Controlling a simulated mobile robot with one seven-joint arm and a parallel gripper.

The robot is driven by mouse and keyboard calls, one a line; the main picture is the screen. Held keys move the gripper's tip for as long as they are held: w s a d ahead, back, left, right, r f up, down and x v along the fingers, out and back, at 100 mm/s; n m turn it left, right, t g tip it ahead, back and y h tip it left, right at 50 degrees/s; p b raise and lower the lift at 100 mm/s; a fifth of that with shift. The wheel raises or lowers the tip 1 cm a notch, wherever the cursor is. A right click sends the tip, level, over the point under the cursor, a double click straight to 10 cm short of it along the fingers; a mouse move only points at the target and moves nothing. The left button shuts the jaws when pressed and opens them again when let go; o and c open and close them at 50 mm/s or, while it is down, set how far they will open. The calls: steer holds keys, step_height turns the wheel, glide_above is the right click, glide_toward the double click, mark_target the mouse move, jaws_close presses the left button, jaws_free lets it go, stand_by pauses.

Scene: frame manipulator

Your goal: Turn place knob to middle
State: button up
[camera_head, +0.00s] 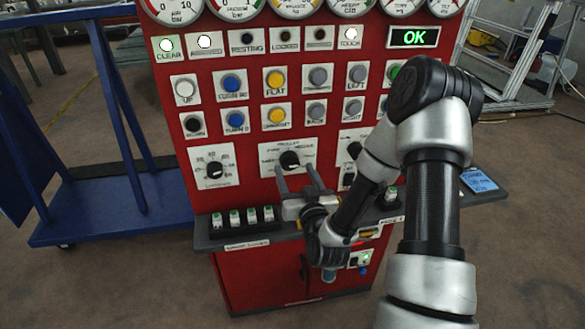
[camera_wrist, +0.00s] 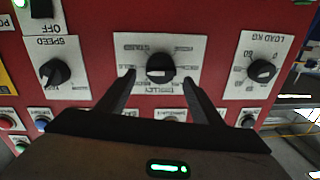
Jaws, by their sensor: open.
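A black rotary knob (camera_head: 290,160) sits on a white plate (camera_head: 272,152) in the middle of the red panel. The plate's heading seems to read "TROLLEY"; its small position labels are hard to read. The knob is centred in the upside-down wrist view (camera_wrist: 160,68), with a pale mark running roughly sideways across its face. My gripper (camera_head: 297,176) is in front of and slightly below the knob, pointing at the panel. Its open fingers (camera_wrist: 159,82) stand on either side of the knob in the wrist view, apparently short of it, with nothing between them.
A load knob (camera_head: 214,170) is left of it and a speed knob (camera_head: 354,150) right, partly behind my arm. Buttons (camera_head: 275,78) fill the panel above. A grey shelf (camera_head: 222,238) with several small green-and-white items (camera_head: 250,215) juts out below.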

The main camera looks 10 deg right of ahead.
mark_target(291, 165)
steer(key=shift+w+a, duration=0.1)
steer(key=shift+w, duration=1.5)
steer(key=c, duration=1)
steer(key=shift+f+n+b, duration=0.1)
steer(key=shift+n+b, duration=0.2)
steer(key=shift+b, duration=0.1)
steer(key=n+b, duration=0.3)
steer(key=b, duration=0.1)
steer(key=shift+a+f+b, duration=0.1)
steer(key=shift+a+b, duration=0.05)
steer(key=shift+b, duration=0.25)
steer(key=n+b, duration=0.3)
steer(key=shift+b, duration=0.4)
steer(key=shift+n+b, duration=0.9)
steer(key=shift+b, duration=0.05)
steer(key=shift+r, duration=0.25)
